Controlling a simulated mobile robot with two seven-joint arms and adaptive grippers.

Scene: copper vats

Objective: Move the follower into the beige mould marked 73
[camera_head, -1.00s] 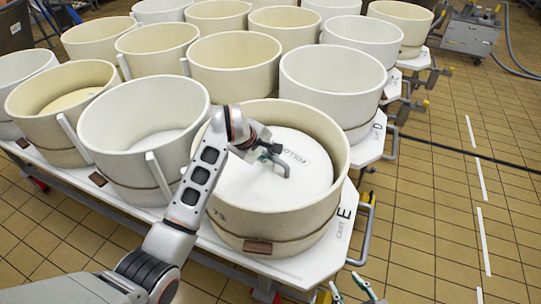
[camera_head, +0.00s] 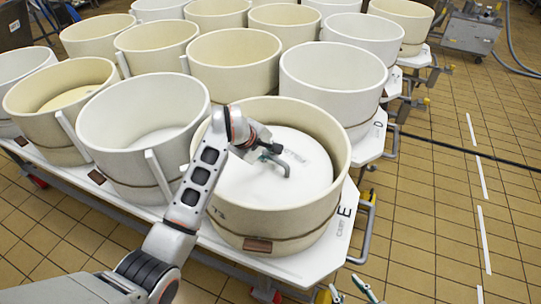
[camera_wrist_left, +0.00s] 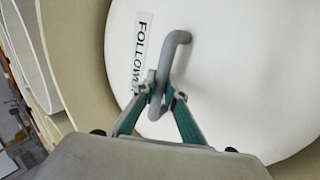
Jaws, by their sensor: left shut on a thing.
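The follower (camera_head: 275,185) is a white round disc with a grey bent handle and a label. It lies inside the beige mould marked 73 (camera_head: 232,220), below its rim, in the head view. In the left wrist view the follower (camera_wrist_left: 235,90) fills most of the picture, with the label beside the handle (camera_wrist_left: 172,60). My left gripper (camera_head: 272,155) reaches over the mould's rim and is shut on the handle; its green fingers (camera_wrist_left: 160,100) pinch it. Whether the disc rests on the mould's contents is hidden. Tips of my right gripper (camera_head: 350,289) show at the bottom edge, apart.
The mould stands on a white cart marked E (camera_head: 335,235). A white mould (camera_head: 130,120) stands close on its left and another (camera_head: 330,75) behind it. Several more moulds fill the back. Tiled floor (camera_head: 430,200) to the right is largely clear, with a cable across it.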

